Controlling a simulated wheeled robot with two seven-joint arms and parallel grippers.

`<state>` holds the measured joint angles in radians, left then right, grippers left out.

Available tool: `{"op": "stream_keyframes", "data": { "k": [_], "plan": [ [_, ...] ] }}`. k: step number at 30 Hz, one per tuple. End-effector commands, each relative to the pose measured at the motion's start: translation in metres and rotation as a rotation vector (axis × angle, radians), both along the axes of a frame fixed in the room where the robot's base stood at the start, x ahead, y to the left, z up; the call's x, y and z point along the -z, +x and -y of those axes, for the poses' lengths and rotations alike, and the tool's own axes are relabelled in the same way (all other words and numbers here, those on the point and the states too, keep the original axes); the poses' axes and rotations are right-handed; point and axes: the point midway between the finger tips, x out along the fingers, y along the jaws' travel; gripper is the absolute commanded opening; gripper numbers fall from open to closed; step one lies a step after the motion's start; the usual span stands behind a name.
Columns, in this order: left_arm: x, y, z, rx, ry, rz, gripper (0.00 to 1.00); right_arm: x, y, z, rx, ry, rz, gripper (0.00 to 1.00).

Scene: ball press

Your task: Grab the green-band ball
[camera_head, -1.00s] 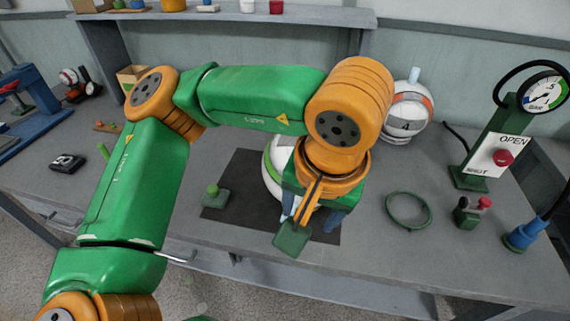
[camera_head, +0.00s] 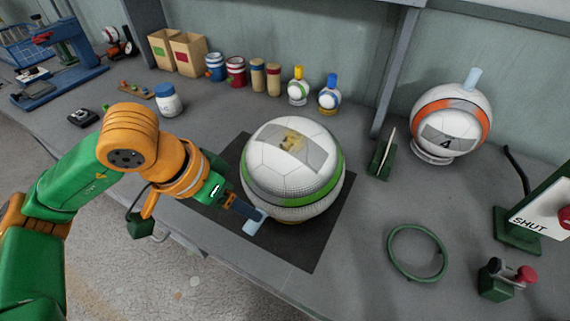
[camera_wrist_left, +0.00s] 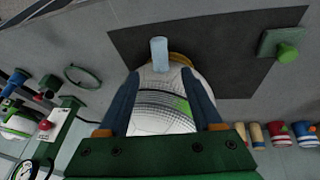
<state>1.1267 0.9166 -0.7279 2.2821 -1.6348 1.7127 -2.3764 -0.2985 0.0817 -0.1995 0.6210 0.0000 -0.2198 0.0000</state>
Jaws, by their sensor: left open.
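The green-band ball (camera_head: 290,165) is large and white with a grey panel and a green stripe. It sits on a dark mat (camera_head: 318,235) on the bench. My left gripper (camera_head: 252,216) is open at the ball's lower left side in the head view. In the left wrist view its two blue fingers (camera_wrist_left: 161,88) are spread, with the ball (camera_wrist_left: 160,112) between and beyond them. A pale blue peg (camera_wrist_left: 159,54) shows past the fingertips. I cannot tell whether the fingers touch the ball. My right gripper is not in view.
An orange-band ball (camera_head: 450,120) stands on a ring at the right. A green hoop (camera_head: 417,253), a red-button box (camera_head: 507,278) and a SHUT sign (camera_head: 545,215) are in front of it. Jars and boxes line the back. A green-knobbed block (camera_wrist_left: 283,45) is near the mat.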

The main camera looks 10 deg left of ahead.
Motion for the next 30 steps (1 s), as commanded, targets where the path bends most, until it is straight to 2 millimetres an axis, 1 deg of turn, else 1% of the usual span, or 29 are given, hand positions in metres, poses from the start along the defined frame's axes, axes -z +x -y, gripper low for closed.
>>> {"op": "stream_keyframes", "data": {
  "k": [5,6,8,11,15,16,17,18,20,21,23,24,30],
  "plan": [
    [0.027,0.008,0.012,0.001,0.000,-0.010,0.67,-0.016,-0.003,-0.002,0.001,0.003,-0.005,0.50],
    [0.036,0.011,0.014,0.001,-0.001,-0.008,0.67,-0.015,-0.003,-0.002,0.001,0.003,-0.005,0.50],
    [0.044,0.013,0.016,0.001,0.000,-0.007,0.67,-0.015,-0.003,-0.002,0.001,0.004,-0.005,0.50],
    [0.050,0.015,0.018,0.001,0.001,-0.003,0.67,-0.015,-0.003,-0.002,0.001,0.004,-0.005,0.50],
    [0.050,0.015,0.018,0.000,0.001,-0.002,0.67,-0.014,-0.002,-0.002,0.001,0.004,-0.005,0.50],
    [0.050,0.015,0.018,0.000,0.001,-0.002,0.64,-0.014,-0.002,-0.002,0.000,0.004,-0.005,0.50],
    [0.050,0.015,0.018,0.000,0.001,-0.002,0.56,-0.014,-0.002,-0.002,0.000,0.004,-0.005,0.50],
    [0.050,0.015,0.018,0.000,0.001,-0.002,0.45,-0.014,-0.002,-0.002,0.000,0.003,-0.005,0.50],
    [0.050,0.015,0.018,0.000,0.001,-0.002,0.29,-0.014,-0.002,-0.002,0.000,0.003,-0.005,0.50],
    [0.050,0.015,0.018,0.000,0.001,-0.002,0.18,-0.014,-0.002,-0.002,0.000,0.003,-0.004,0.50],
    [0.050,0.015,0.018,-0.001,0.001,-0.002,0.02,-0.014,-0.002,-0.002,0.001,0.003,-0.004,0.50],
    [0.050,0.015,0.018,-0.001,0.001,-0.002,0.00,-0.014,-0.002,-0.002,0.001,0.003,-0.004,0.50],
    [0.050,0.015,0.018,-0.001,0.001,-0.002,0.00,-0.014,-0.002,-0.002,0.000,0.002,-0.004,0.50]
  ]
}}
